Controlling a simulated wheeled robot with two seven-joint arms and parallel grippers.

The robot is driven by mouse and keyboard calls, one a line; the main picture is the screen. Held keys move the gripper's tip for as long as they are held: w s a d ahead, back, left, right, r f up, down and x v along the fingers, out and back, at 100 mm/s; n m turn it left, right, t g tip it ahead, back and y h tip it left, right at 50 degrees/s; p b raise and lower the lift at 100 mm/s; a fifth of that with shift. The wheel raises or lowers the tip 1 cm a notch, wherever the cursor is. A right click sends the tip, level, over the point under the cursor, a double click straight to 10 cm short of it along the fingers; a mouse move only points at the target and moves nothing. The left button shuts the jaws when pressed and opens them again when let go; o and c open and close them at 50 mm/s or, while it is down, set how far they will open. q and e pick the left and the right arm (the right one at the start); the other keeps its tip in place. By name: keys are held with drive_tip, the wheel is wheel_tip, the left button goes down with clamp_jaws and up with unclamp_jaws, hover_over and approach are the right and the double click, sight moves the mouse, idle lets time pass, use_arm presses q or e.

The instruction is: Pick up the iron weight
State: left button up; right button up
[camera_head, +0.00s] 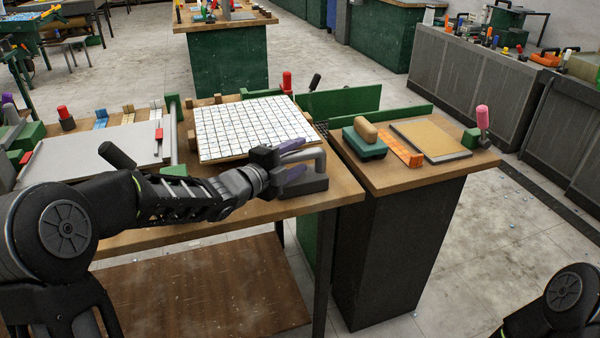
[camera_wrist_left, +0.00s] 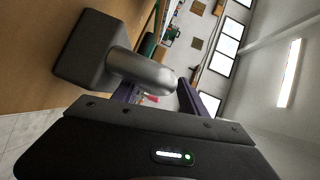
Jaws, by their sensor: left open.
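The iron weight is a dark block (camera_head: 304,187) with a rounded grey handle (camera_head: 318,155), standing at the right front corner of the wooden workbench. In the left wrist view the dark block (camera_wrist_left: 88,50) is at upper left and the grey handle (camera_wrist_left: 142,70) reaches toward the fingers. My left gripper (camera_head: 295,160) is open, its purple fingers at the handle; in the wrist view they (camera_wrist_left: 160,96) show spread apart. I cannot tell whether the handle is between them or touching. My right gripper is out of the picture.
A white mosaic tile sheet (camera_head: 250,128) lies just behind my left gripper. A grey board (camera_head: 85,158) lies at left. A side bench to the right holds a green-based float (camera_head: 364,145), an orange strip (camera_head: 401,150) and a tan board (camera_head: 432,138). Green panels (camera_head: 340,101) stand behind.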

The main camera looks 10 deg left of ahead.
use_arm(q)
drive_tip(key=shift+w+d, duration=0.15)
drive_tip(key=shift+w, duration=0.1)
idle(0.4)
clamp_jaws()
idle(0.4)
idle(0.8)
drive_tip(key=shift+r, duration=0.25)
